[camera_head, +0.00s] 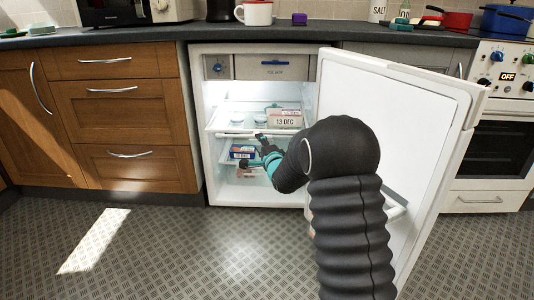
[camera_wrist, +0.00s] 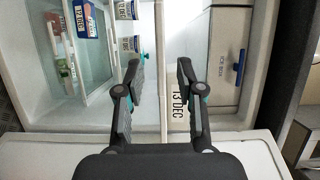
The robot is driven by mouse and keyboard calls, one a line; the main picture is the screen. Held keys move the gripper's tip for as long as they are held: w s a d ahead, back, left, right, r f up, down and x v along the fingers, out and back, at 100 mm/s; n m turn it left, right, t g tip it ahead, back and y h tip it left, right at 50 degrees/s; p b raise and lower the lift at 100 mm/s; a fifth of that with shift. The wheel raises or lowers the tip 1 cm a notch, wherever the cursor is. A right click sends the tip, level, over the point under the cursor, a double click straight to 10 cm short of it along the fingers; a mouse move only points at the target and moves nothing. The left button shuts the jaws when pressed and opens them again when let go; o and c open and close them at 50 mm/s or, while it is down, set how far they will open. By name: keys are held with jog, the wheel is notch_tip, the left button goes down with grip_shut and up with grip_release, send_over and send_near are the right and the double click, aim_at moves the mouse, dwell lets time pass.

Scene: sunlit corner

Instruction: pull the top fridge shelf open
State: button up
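The fridge (camera_head: 197,130) stands open in the head view. Its top shelf (camera_head: 222,128) is a clear sheet with a pale front rail, below the ice box compartment. In the wrist view the scene is turned sideways and the shelf's front rail (camera_wrist: 161,60) runs upright through the middle. My gripper (camera_wrist: 160,70) is open, one finger on each side of the rail, with gaps visible on both sides. In the head view my gripper (camera_head: 262,143) is at the shelf's front edge, partly hidden by my arm. A package marked 13 DEC (camera_head: 285,120) sits on the shelf.
The fridge door (camera_head: 410,120) is swung open at the right, close to my arm. The ice box (camera_head: 275,67) is above the shelf. A blue box (camera_head: 241,151) lies on a lower level. The floor in front is clear.

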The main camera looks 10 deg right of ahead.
jog(key=s+d, duration=0.1)
jog(key=s, duration=0.6)
jog(key=shift+s+d, duration=0.2)
jog(key=shift+s, duration=0.05)
jog(key=s+d+f+n+g+h, duration=0.1)
jog(key=s+f+n+g, duration=0.15)
jog(key=f, duration=0.35)
jog(key=s+d+f+n+g+h, duration=0.2)
jog(key=f+n+g, duration=0.15)
jog(key=f, duration=0.25)
jog(key=s+d+n+g+p, duration=0.15)
jog(key=s+n+g, duration=0.25)
jog(key=s, duration=0.6)
jog(key=s+r+n+g+p, duration=0.25)
jog(key=s+r, duration=0.45)
jog(key=s, duration=0.4)
jog(key=s+r+n+g+p, duration=0.25)
jog(key=s+r, duration=0.45)
jog(key=s, duration=0.5)
jog(key=s+a+r+t+p, duration=0.1)
jog(key=s+r+t+p, duration=0.2)
jog(key=s+r, duration=0.5)
notch_tip(320, 180, up, 3)
jog(key=shift+a+r+n, duration=0.1)
jog(key=shift+a+n, duration=0.2)
jog(key=shift+n, duration=0.1)
